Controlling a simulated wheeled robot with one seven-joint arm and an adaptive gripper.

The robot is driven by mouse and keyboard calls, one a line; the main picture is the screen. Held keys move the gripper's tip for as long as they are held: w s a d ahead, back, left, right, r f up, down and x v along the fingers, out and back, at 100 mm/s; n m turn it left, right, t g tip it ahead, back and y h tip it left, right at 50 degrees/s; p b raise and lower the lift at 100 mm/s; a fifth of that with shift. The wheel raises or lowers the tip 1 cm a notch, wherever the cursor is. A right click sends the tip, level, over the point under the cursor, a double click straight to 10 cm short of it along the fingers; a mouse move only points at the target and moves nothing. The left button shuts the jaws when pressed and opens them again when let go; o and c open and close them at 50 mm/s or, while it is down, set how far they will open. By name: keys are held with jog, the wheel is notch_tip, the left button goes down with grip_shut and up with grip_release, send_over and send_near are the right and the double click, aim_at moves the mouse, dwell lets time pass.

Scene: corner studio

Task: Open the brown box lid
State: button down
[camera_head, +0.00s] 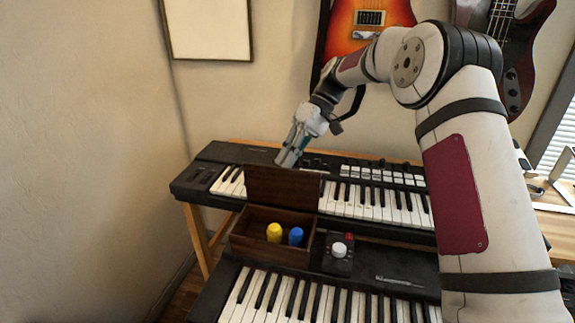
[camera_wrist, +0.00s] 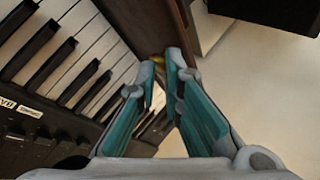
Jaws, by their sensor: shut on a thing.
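The brown box (camera_head: 240,243) stands between the two keyboards, and a yellow and a blue piece show inside it. Its lid (camera_head: 283,187) stands up roughly vertical at the box's back edge, so the box is open. My gripper (camera_head: 287,160) is at the lid's top edge, partly behind it. In the wrist view, the gripper's teal-padded fingers (camera_wrist: 167,66) are closed around a small gold knob (camera_wrist: 158,59) beside the brown lid (camera_wrist: 147,25). Much of the knob is hidden by the fingers.
A keyboard (camera_head: 385,206) lies behind the box and another (camera_head: 290,297) in front. A small dark device with a white knob (camera_head: 339,249) sits right of the box. Guitars (camera_head: 365,22) hang on the back wall, and a bare wall (camera_head: 80,150) is at left.

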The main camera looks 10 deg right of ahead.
jog(key=f, duration=0.3)
jog(key=shift+w+d, duration=0.1)
jog(key=shift+d, duration=0.25)
jog(key=c, duration=1.5)
grip_release()
jog(key=shift+c, duration=0.2)
jog(key=shift+o, duration=0.5)
jog(key=shift+a, duration=0.2)
jog(key=shift+w+d, duration=0.1)
jog(key=shift+d, duration=0.05)
jog(key=shift+c, duration=0.2)
jog(key=shift+r, duration=0.2)
